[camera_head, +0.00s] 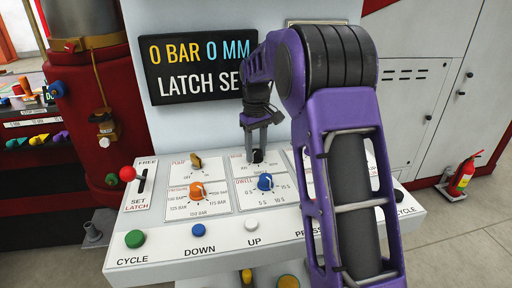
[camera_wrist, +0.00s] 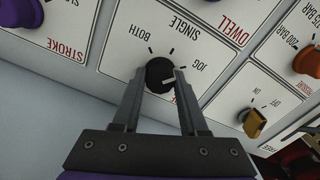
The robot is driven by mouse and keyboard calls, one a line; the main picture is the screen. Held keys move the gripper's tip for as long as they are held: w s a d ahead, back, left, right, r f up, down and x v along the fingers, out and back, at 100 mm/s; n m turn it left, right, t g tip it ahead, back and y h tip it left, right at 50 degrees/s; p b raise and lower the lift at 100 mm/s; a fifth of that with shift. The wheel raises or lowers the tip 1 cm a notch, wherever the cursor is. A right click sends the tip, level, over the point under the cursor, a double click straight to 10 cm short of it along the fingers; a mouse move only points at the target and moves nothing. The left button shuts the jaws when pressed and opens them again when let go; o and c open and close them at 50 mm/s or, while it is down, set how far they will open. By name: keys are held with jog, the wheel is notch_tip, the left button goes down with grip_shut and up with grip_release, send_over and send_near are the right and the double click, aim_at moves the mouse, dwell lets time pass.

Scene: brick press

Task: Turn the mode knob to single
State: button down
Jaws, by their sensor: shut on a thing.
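The mode knob (camera_wrist: 159,73) is a round black knob on a white panel plate, with the labels BOTH, SINGLE and JOG around it, upside down in the wrist view. Its white pointer line slants to the right, toward the JOG side. My gripper (camera_wrist: 159,77) has one finger on each side of the knob and is shut on it. In the head view, my gripper (camera_head: 256,146) reaches down to the dark knob (camera_head: 257,156) on the console's upper row. My arm hides part of the panel to the right.
An orange pressure knob (camera_head: 197,191), a blue dwell knob (camera_head: 265,182) and a yellow pump knob (camera_head: 196,161) sit close by. A red-tipped lever (camera_head: 128,174) stands at the left. A display (camera_head: 198,65) reads 0 BAR 0 MM. Buttons line the console's front.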

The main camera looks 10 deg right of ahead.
aim_at(256, 151)
jog(key=n+p, duration=0.3)
jog(key=n, duration=0.1)
jog(key=shift+r, duration=0.2)
jog(key=shift+f+n+p, duration=0.15)
jog(key=shift+n+p, duration=0.8)
jog(key=shift+n, duration=1.05)
jog(key=shift+c, duration=2.2)
grip_release()
notch_tip(256, 151, up, 17)
jog(key=p, duration=0.1)
jog(key=shift+r+p, duration=0.2)
jog(key=shift+p, duration=0.15)
